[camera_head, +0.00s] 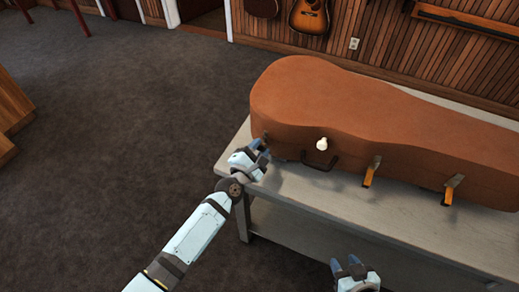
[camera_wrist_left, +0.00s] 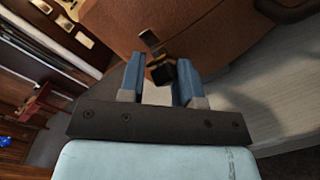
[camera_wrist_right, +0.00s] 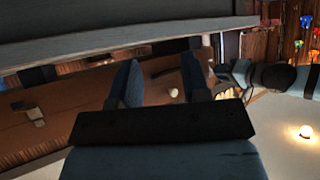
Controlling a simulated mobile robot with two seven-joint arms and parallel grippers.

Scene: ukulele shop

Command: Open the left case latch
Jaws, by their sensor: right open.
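A brown guitar case (camera_head: 340,105) lies shut on a grey table. My left gripper (camera_head: 262,147) is at the left end of its front side. In the left wrist view, the left latch (camera_wrist_left: 162,72), dark with a brass part, shows between the spread fingertips (camera_wrist_left: 160,75); contact cannot be told. This latch is hidden by the gripper in the head view. The middle latch (camera_head: 371,171) and right latch (camera_head: 452,189) have orange-brass levers hanging outward from the case. My right gripper (camera_head: 350,268) is open and empty, in front of the table; its fingers also show in the right wrist view (camera_wrist_right: 160,80).
A dark handle (camera_head: 320,160) and a white round knob-like thing (camera_head: 322,144) are on or before the case front, right of my left gripper. The grey table (camera_head: 310,205) has a bare strip along its front edge. The carpet (camera_head: 110,130) at left is clear.

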